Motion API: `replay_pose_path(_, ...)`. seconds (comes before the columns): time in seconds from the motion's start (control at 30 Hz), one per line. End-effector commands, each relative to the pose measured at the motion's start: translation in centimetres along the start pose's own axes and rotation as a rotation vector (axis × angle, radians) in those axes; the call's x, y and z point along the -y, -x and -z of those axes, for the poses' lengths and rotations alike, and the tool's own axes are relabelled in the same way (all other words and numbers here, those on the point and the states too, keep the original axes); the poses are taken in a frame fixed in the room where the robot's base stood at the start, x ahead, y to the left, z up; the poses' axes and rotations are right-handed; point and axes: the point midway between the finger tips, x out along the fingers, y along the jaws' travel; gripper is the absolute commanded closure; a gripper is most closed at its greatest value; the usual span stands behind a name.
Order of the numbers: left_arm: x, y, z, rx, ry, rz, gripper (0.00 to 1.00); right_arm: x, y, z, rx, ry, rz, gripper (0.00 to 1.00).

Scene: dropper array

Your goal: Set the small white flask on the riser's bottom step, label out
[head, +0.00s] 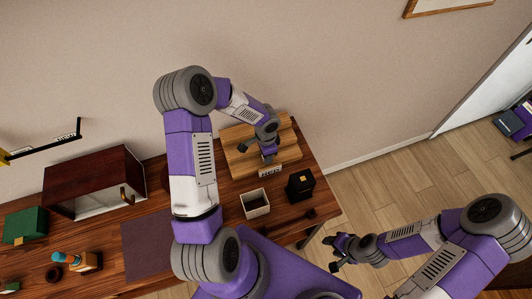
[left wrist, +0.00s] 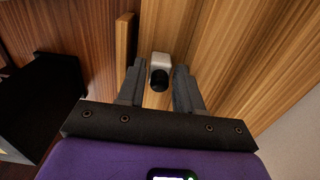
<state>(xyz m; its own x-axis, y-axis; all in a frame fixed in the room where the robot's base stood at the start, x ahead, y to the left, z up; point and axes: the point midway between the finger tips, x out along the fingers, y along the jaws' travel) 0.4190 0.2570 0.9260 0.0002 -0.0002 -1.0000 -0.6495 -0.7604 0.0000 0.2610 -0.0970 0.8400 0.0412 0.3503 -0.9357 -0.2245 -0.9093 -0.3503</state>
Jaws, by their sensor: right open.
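The small white flask (left wrist: 160,63) with a black cap shows in the left wrist view, on or over light wood. My left gripper (left wrist: 159,80) is open, its two fingers on either side of the flask with a gap at each side. In the head view my left gripper (head: 268,156) is over the front of the wooden riser (head: 240,152), and I cannot make out the flask there. The flask's label cannot be seen. My right gripper (head: 341,252) is open and empty, off the table's right side.
A black box (head: 300,185) and an open white-rimmed bin (head: 256,204) stand before the riser. A lettered white plate (head: 270,171) is at its front. A dark wooden cabinet (head: 97,180), purple mat (head: 147,246) and green box (head: 25,226) are farther left.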

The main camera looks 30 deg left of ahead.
Motion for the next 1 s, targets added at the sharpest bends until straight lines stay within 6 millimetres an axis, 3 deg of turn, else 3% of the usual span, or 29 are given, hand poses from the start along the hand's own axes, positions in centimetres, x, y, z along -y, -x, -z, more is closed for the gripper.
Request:
replay_pose_path(0.17,0.0,0.4,0.0,0.0,0.0,0.0,0.65,0.1,0.3,0.0,0.0,0.0,0.0,0.52)
replay_pose_path(0.27,0.2,1.6,0.0,-0.002,0.002,0.005,0.65,0.2,0.5,0.0,0.0,0.0,0.0,0.52)
replay_pose_path(0.7,0.1,10.5,0.0,-0.002,0.001,0.004,0.65,0.5,1.4,-0.1,0.0,0.0,0.0,0.52)
replay_pose_path(1.0,0.0,12.4,0.0,0.001,0.0,-0.001,0.65,0.6,1.5,-0.1,0.0,0.0,0.0,0.52)
